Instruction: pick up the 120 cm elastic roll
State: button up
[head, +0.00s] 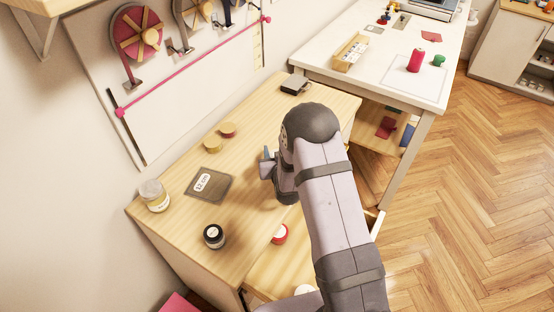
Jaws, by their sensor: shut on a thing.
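My gripper (266,164) is over the wooden worktop, mostly hidden behind my own wrist and forearm. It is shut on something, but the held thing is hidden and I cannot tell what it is. A flat dark square (208,184) with a white label, which seems to read "12 cm", lies on the worktop left of my gripper. Two small tan and reddish rolls (212,143) (227,129) lie behind it. A red and white roll (280,234) lies nearer the front. I cannot read a 120 cm mark on any roll.
A jar with a pale lid (154,195) and a dark-lidded jar (214,236) stand on the wooden worktop (250,217). A small black box (295,85) is at its back. A white table (385,78) with red thread (416,60) stands behind. A pegboard hangs at left.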

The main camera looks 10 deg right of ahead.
jog(key=shift+r, duration=0.2)
notch_tip(320, 180, up, 10)
jog(key=b, duration=0.2)
jog(key=shift+f, duration=0.2)
dwell(0.4)
